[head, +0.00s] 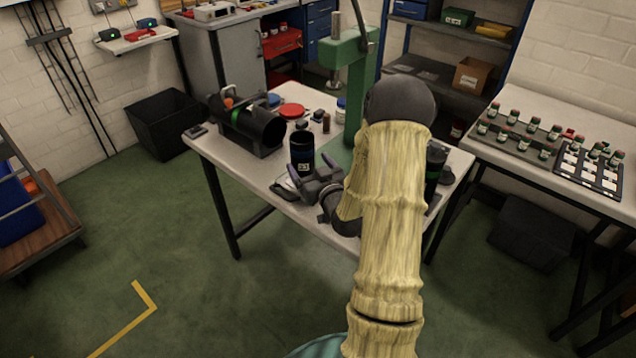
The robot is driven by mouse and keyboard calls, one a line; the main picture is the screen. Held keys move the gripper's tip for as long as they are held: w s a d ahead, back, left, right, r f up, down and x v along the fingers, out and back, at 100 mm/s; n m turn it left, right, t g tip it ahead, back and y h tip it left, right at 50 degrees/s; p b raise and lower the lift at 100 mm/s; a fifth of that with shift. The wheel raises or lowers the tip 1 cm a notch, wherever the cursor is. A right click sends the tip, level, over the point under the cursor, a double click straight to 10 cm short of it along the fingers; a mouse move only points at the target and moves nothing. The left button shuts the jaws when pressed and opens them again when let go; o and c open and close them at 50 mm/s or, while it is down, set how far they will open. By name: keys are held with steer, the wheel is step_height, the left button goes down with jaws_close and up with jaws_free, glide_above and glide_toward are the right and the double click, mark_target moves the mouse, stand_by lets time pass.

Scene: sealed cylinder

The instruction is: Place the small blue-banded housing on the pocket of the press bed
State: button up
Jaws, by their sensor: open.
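A small dark upright cylinder (302,152) with a pale label stands on the table and looks like the small housing; a blue band is hard to make out at this size. My gripper (308,172) is open at its near side, low over the table, with the fingers pointing toward it. I cannot tell whether the fingers touch it. The green press (356,85) stands behind and to the right. Part of its green bed (337,152) shows beside the cylinder. My arm covers the rest, and I cannot make out the pocket.
A large black cylinder with a green band (250,124) lies in a cradle at the table's left. Another green-banded dark cylinder (435,168) stands right of my arm. Red and dark small parts (291,110) crowd the table's back. A side table (590,192) holds racks of bottles.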

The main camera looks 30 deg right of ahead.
steer(key=s+b, duration=0.1)
steer(key=s, duration=0.6)
steer(key=shift+a, duration=0.3)
